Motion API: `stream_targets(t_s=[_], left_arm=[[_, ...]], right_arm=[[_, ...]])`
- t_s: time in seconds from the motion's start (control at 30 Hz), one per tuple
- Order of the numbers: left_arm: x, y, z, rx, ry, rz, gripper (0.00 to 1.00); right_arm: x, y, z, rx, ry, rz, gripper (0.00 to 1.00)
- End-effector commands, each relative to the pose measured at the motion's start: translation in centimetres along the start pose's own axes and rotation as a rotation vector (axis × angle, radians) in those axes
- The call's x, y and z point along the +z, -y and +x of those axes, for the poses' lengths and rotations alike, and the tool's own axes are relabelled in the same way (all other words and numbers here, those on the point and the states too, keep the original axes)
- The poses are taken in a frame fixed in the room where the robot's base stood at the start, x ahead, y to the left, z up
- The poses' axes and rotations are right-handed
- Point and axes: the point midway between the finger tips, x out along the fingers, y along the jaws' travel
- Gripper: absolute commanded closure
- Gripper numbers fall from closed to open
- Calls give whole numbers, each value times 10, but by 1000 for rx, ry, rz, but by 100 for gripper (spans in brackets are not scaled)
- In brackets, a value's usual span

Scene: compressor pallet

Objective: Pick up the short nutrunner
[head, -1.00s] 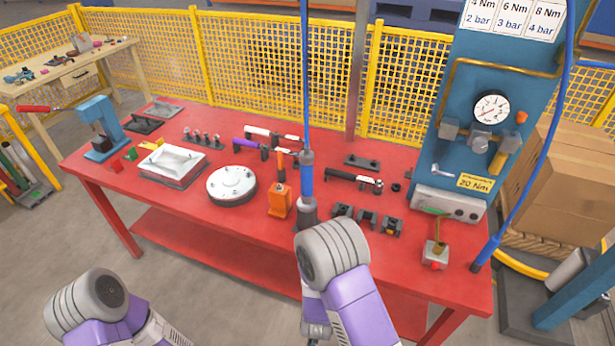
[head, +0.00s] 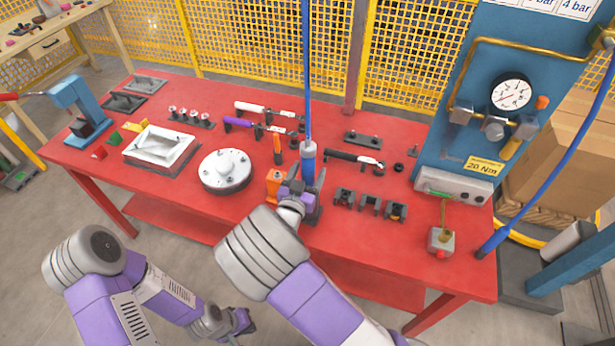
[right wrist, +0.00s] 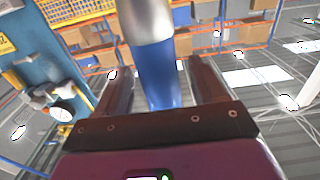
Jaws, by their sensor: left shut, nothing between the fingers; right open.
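An upright tool with a blue body and grey upper collar (head: 308,152) hangs on or below a blue hose at the middle of the table; I take it for the nutrunner. Its lower part is partly hidden by my right gripper (head: 306,187). In the right wrist view the blue and silver cylinder (right wrist: 158,70) lies between the open fingers of that gripper (right wrist: 158,85); I cannot tell whether they touch it. My left gripper (head: 242,322) is shut and empty, low in front of the table.
The red table (head: 270,222) also bears a round grey flange (head: 225,171), a white frame part (head: 160,147), an orange tool (head: 274,183), a black tool (head: 350,158) and dark holders (head: 370,204). A blue gauge panel (head: 490,130) stands at right.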

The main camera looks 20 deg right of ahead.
Motion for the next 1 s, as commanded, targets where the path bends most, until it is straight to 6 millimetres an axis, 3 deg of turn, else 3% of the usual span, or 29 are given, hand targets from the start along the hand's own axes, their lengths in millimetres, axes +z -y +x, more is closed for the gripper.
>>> stream_targets(t_s=[0.13, 0.4, 0.87, 1.0], left_arm=[[0, 0, 2, 0, 0, 0, 100], [0, 0, 1, 0, -1, 0, 100], [0, 0, 1, 0, -1, 0, 100], [0, 0, 1, 0, -1, 0, 100]], right_arm=[[1, 0, 18, 1, 1, 0, 31], [0, 0, 22, -1, 2, -1, 31], [0, 0, 21, -1, 2, 0, 100], [1, 0, 21, -1, 2, 0, 100]])
